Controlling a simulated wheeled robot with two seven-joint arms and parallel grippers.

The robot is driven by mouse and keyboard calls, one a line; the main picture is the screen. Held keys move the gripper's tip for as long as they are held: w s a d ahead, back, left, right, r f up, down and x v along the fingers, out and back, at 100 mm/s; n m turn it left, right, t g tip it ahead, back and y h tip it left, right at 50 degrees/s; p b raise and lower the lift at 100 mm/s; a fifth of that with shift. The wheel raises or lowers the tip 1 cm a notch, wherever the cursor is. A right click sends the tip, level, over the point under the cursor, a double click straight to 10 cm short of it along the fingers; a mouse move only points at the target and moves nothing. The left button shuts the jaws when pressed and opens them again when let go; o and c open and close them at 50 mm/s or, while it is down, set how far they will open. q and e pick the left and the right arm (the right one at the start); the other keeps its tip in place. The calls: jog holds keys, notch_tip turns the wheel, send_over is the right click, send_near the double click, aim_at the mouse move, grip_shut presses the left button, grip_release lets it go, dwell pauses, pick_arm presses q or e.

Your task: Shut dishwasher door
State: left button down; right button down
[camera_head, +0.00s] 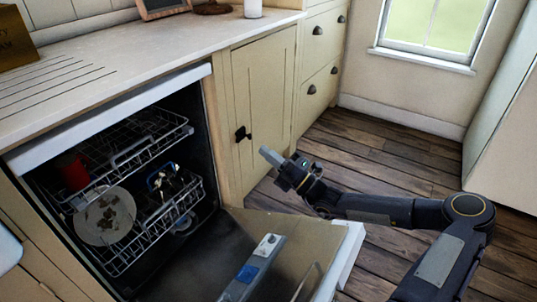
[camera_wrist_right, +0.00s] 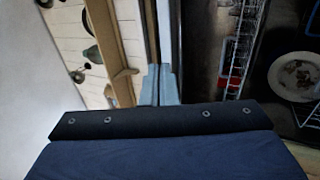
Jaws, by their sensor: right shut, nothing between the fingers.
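The dishwasher (camera_head: 128,200) stands open under the counter. Its door (camera_head: 312,243) is lowered, with its inner face up and a dispenser strip (camera_head: 252,270) on it. Part of the door is cut off by the lower picture edge. My right gripper (camera_head: 270,156) is shut and empty. In the head view it appears beyond the door, near the cream cabinet. In the right wrist view, its fingers (camera_wrist_right: 160,84) are together, with the dishwasher's racks (camera_wrist_right: 238,50) to the right. Contact with the door is not visible. My left gripper is not in view.
Two pulled-back wire racks (camera_head: 150,150) hold a plate (camera_head: 104,216) and a red cup (camera_head: 72,172). A cream cabinet door (camera_head: 264,100) with a dark knob is beside the dishwasher. The wooden floor (camera_head: 385,155) at right is clear apart from my arm.

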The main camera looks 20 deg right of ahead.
jog(key=shift+s+d+f, duration=0.1)
jog(key=shift+f, duration=0.1)
dwell(0.3)
jog(key=d+r+p+v, duration=0.1)
jog(key=p+v, duration=0.3)
jog(key=v, duration=0.9)
jog(key=s+a+r+n+g+y+p, duration=0.1)
jog(key=s+a+r+n+g+p, duration=0.2)
jog(key=a+r+n+g+p, duration=0.4)
jog(key=s+a+r+n+g+y+p, duration=0.25)
jog(key=s+a+r+n+g, duration=0.2)
jog(key=n, duration=0.45)
jog(key=s+a+r+n+g+h+p, duration=0.3)
jog(key=s+r+n+g+h+p, duration=0.2)
jog(key=r+n+p, duration=0.6)
jog(key=s+r+n+h, duration=0.1)
jog(key=s+n+h, duration=0.1)
jog(key=s, duration=0.1)
jog(key=shift+a+r+n+g+p, duration=0.15)
jog(key=shift+r+n+g+p, duration=0.05)
jog(key=shift+n+g+p, duration=0.15)
